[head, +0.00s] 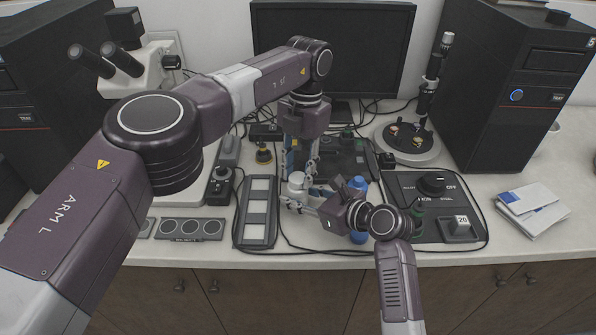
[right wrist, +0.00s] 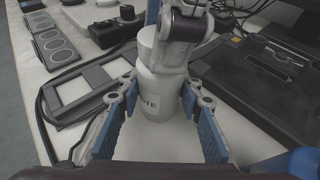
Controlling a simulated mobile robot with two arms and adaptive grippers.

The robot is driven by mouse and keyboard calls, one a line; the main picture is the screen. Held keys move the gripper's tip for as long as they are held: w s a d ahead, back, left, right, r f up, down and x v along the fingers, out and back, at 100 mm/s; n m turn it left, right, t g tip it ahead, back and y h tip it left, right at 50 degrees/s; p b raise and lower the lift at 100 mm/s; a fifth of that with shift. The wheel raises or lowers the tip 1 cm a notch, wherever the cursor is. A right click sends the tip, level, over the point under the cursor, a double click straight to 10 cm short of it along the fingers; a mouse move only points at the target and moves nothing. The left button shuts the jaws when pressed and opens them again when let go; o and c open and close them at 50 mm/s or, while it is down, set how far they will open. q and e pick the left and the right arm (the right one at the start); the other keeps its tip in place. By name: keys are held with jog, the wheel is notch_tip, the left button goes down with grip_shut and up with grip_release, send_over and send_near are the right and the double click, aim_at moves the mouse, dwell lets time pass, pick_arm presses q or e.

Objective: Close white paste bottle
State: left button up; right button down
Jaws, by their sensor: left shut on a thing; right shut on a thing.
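The white paste bottle (head: 296,187) stands upright near the middle of the bench. In the right wrist view the bottle (right wrist: 163,97) shows part of a dark label ending in "TE". My left gripper (head: 300,173) points down from above and is shut at the bottle's white top (right wrist: 147,40); its dark links partly cover that top. I cannot tell how far the cap is seated. My right gripper (right wrist: 158,98) comes in low from the right, with blue-padded fingers on both sides of the bottle's body, shut on it.
A grey frame with pale windows (head: 257,211) lies left of the bottle. A blue-topped bottle (head: 358,184) stands close right, partly behind my right arm. A control panel with a knob (head: 433,184) is farther right.

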pick_arm(q)
jog(key=m, duration=0.6)
jog(key=shift+t, duration=0.3)
jog(key=m, duration=0.6)
jog(key=shift+m+t+y, duration=0.3)
jog(key=shift+m+t, duration=0.1)
pick_arm(e)
jog(key=shift+s, duration=0.1)
pick_arm(q)
jog(key=m, duration=0.7)
jog(key=shift+s+t, duration=0.1)
jog(key=shift+t, duration=0.3)
jog(key=o, duration=0.8)
jog(key=shift+r, duration=0.1)
jog(key=r, duration=0.7)
jog(key=s+d+r, duration=0.1)
jog(key=r, duration=0.3)
jog(key=shift+r, duration=0.35)
